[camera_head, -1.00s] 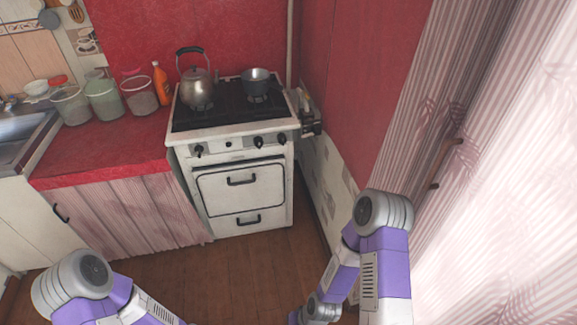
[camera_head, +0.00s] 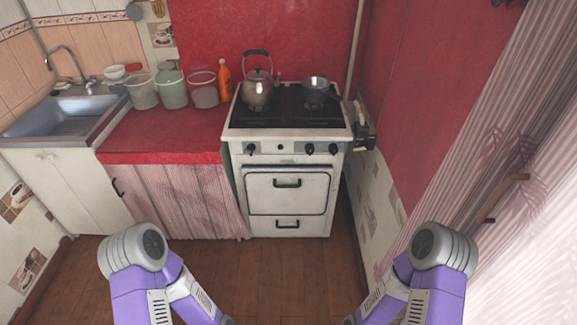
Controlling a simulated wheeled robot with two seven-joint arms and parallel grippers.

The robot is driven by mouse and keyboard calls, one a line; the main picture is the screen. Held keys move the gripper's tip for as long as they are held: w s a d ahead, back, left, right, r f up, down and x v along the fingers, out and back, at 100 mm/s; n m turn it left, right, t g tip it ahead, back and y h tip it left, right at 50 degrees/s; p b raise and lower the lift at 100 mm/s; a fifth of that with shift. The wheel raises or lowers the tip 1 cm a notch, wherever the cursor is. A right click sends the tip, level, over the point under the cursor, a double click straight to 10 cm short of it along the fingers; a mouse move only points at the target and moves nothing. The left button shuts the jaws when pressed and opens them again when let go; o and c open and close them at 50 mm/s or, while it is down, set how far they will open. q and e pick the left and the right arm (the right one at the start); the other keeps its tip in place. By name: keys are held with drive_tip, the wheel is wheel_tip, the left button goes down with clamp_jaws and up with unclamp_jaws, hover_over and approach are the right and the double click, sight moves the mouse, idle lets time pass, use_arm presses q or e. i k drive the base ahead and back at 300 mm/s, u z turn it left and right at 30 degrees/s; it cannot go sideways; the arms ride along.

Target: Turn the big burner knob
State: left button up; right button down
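The white stove (camera_head: 288,192) stands against the red wall near the middle of the head view. I cannot tell which one the task calls the big burner knob. Both my arms show only as purple links with grey joints at the bottom, well short of the stove. Neither gripper is in view.
A kettle (camera_head: 257,91) and a pot (camera_head: 315,93) stand on the cooktop. The red counter (camera_head: 165,137) holds several canisters and an orange bottle (camera_head: 224,80). A sink (camera_head: 68,112) is at left. The wooden floor (camera_head: 283,275) before the stove is clear. A striped curtain (camera_head: 500,170) borders the right.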

sight(309, 148)
drive_tip(key=u, duration=0.6)
drive_tip(key=i, duration=1.2)
drive_tip(key=z, duration=0.15)
